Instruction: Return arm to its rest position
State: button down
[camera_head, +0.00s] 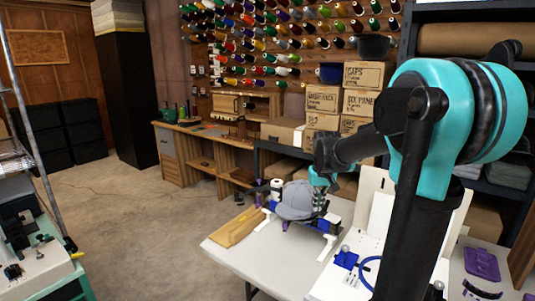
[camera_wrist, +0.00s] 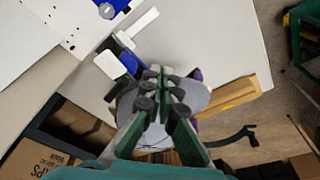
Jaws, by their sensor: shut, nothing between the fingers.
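My arm reaches from the right of the head view over the white table (camera_head: 240,262). My gripper (camera_head: 318,202) points down at the grey cap (camera_head: 294,200), which sits on a blue and white holder (camera_head: 330,226). In the wrist view my gripper (camera_wrist: 160,78) is shut and empty, with its fingers in front of the cap (camera_wrist: 194,96). The fingers hide part of the cap, and I cannot tell whether they touch it.
A wooden strip (camera_head: 237,226) lies on the table left of the cap. Cardboard boxes (camera_head: 323,98) are stacked behind. A white machine (camera_head: 375,215) stands to the right. The concrete floor (camera_head: 150,220) at left is clear.

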jog(key=s+f, duration=0.4)
jog(key=s, duration=0.3)
jog(key=s+d+f+t, duration=0.1)
jog(key=s+f, duration=0.3)
jog(key=s, duration=0.4)
jog(key=s+f+t, duration=0.1)
jog(key=s+f, duration=0.4)
jog(key=s, duration=0.2)
jog(key=shift+s+d+m, duration=0.15)
jog(key=shift+s+m, duration=0.25)
jog(key=shift+w, duration=0.1)
